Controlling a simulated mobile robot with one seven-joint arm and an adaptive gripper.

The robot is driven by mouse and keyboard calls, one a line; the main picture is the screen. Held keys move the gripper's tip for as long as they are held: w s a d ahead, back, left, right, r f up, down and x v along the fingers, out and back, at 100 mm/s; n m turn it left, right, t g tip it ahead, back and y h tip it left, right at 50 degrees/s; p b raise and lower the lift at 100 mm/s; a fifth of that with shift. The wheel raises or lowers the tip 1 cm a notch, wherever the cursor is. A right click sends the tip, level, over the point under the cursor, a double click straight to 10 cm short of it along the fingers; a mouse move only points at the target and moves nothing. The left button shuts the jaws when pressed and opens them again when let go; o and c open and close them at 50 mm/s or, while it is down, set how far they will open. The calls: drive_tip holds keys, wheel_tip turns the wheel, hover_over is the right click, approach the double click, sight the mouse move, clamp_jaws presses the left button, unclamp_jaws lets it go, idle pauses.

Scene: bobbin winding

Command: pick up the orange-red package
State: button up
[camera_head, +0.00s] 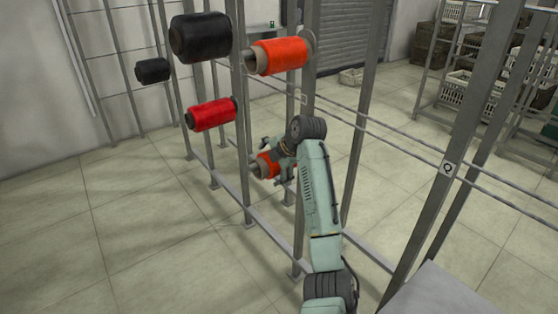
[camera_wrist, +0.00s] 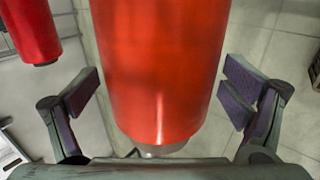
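An orange-red package (camera_wrist: 160,70), a thread spool, fills the middle of the wrist view. Its lower end shows a pale core. In the head view an orange-red package (camera_head: 265,166) sits low on the rack, partly hidden by my gripper. My gripper (camera_wrist: 162,92) is open, with one dark finger pad on each side of the package. Gaps show between both pads and the package in the wrist view. In the head view my gripper (camera_head: 276,159) is right at the low package. Another orange-red package (camera_head: 282,55) hangs higher on the rack.
A red package (camera_head: 212,114) and two black packages (camera_head: 201,37) (camera_head: 153,70) hang to the left. A red package (camera_wrist: 31,30) shows at the wrist view's upper left. Metal rack posts (camera_head: 242,120) stand close around my arm. Open floor (camera_head: 120,220) lies left.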

drive_tip(key=c, duration=1.2)
drive_tip(key=shift+c, duration=0.5)
drive_tip(key=shift+r, duration=0.1)
